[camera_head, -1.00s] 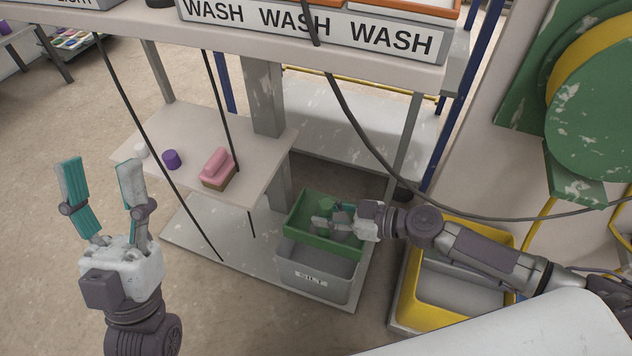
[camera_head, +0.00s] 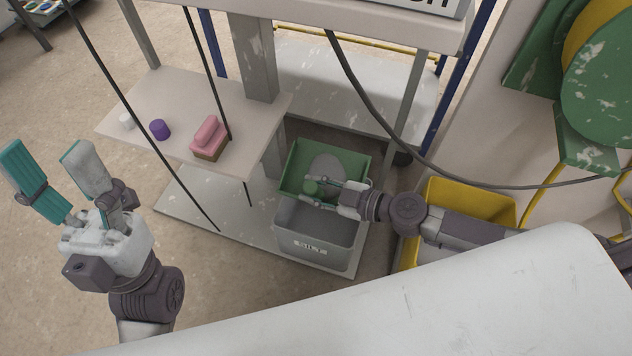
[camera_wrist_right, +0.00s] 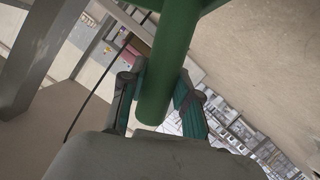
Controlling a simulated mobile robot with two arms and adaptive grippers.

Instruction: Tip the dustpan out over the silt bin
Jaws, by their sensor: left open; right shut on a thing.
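The green dustpan (camera_head: 297,178) is in the head view, just above the back part of the grey silt bin (camera_head: 312,262), whose front label reads SILT. A round grey patch (camera_head: 326,167) shows on the pan's inner face. My right gripper (camera_head: 318,196) is shut on the pan's green handle, which runs between the teal fingers in the right wrist view (camera_wrist_right: 158,100). How steeply the pan tilts is hard to tell. The front of the bin's inside shows; the pan hides the back. My left gripper (camera_head: 52,158) is open and empty at the far left.
A side shelf (camera_head: 165,95) holds a purple pot (camera_head: 159,129), a white pot (camera_head: 126,121) and a pink sponge-like block (camera_head: 209,137). A yellow bin (camera_head: 470,201) stands right of the silt bin, under my right arm. Dark hoses hang nearby. A pale surface (camera_head: 400,310) fills the front.

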